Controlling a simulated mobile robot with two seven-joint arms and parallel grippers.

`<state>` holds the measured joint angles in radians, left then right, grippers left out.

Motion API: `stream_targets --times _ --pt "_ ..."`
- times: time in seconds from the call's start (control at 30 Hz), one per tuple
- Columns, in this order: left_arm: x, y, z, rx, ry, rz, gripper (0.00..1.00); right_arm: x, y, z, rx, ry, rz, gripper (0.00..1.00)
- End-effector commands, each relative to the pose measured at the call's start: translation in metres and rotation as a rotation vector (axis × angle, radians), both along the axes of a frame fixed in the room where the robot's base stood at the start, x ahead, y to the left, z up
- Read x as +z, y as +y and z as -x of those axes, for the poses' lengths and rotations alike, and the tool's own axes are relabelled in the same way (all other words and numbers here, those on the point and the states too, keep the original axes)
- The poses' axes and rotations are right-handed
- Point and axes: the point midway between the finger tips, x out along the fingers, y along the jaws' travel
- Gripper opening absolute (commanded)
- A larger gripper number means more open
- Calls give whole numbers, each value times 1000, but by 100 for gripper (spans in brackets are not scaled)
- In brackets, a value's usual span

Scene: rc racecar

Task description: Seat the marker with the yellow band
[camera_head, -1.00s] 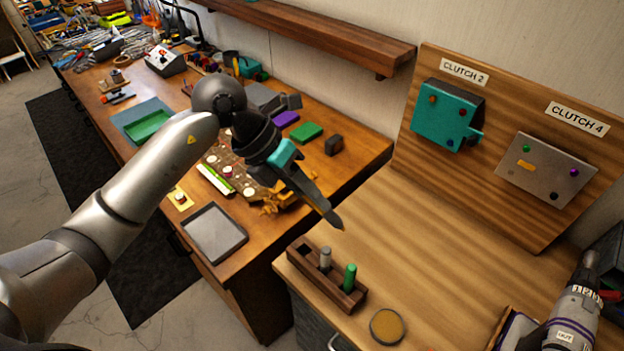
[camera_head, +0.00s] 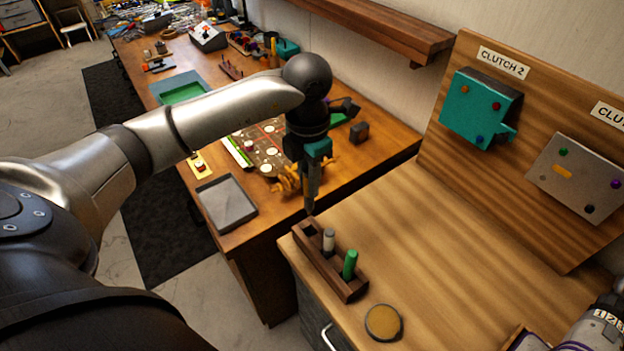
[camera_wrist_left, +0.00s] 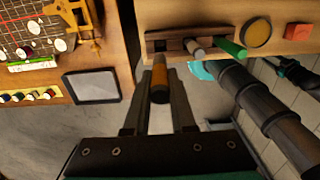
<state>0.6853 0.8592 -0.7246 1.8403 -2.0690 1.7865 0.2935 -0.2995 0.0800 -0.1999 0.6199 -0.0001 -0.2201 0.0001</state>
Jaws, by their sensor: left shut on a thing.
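My left gripper (camera_head: 311,203) points down just beyond the far end of a dark wooden rack (camera_head: 341,284). In the left wrist view it (camera_wrist_left: 160,88) is shut on a marker with a yellow-orange band (camera_wrist_left: 160,72), whose dark end faces the camera. In the head view the marker cannot be made out from the fingers. The rack holds a grey marker (camera_head: 328,241) in the middle and a green marker (camera_head: 350,265) at the near end, both upright. Its far-end hole (camera_head: 310,230) is empty.
The rack sits near the left edge of a wooden bench (camera_head: 440,235). A round yellow-topped disc (camera_head: 383,322) lies nearby. A grey tray (camera_head: 228,204) is on the neighbouring bench. A board with a teal box (camera_head: 478,105) stands behind. The middle of the bench is clear.

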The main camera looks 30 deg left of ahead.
Motion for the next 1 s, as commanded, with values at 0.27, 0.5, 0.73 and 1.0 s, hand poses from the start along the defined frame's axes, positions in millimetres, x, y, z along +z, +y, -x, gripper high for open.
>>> stream_targets --times 0.27,0.5,0.73,1.0 --pt "-10 -1 0 0 -1 1 0 -10 1 0 0 0 -2 45" --pt "-32 0 0 0 -1 1 0 -30 1 0 0 0 -2 45" --pt "-52 0 0 1 -1 2 0 -47 1 0 0 0 -2 45" --pt "-58 0 0 1 -1 0 0 -51 1 0 0 0 -2 45"
